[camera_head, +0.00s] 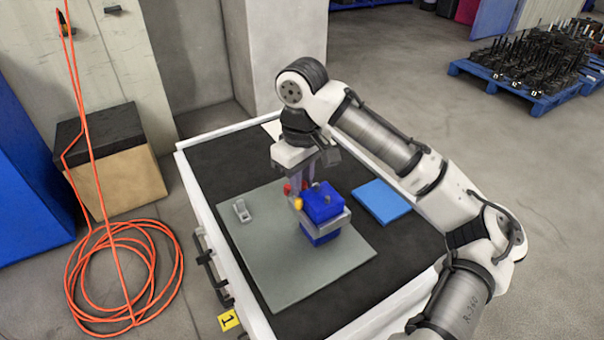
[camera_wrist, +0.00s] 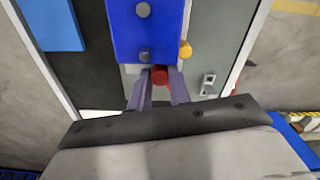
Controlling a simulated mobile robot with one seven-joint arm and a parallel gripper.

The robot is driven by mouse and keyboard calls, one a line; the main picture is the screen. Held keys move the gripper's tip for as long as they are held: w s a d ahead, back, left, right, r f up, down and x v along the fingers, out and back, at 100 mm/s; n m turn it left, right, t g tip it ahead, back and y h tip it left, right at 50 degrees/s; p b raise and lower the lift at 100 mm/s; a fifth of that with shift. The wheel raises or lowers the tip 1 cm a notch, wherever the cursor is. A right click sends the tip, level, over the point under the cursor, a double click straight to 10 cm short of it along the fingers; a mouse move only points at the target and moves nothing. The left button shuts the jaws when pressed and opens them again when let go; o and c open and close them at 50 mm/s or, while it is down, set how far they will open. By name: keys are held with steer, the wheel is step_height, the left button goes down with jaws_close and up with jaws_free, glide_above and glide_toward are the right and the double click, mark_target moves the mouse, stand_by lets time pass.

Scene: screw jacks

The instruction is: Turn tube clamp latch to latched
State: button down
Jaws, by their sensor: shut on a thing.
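A blue block (camera_head: 322,203) with two grey bolts on its face stands in a grey bracket (camera_head: 338,221) on a grey-green plate (camera_head: 290,275). A red cylindrical knob (camera_head: 287,189) and a yellow knob (camera_head: 298,204) are at its left side. In the wrist view the red knob (camera_wrist: 159,75) is between my two finger ends, and the yellow knob (camera_wrist: 185,50) is just right of the blue block (camera_wrist: 143,30). My gripper (camera_head: 297,185) points down beside the block and is shut on the red knob. I cannot tell which part is the latch.
A small light-grey bracket (camera_head: 241,210) stands on the plate's left part. A flat light-blue pad (camera_head: 381,201) lies right of the plate on the black tabletop (camera_head: 215,160), which has a raised white rim. An orange cable (camera_head: 125,275) lies coiled on the floor at left.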

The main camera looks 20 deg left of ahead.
steer(key=c, duration=1.3)
jaws_free()
steer(key=shift+r, duration=0.1)
step_height(320, 180, up, 14)
steer(key=shift+b, duration=0.3)
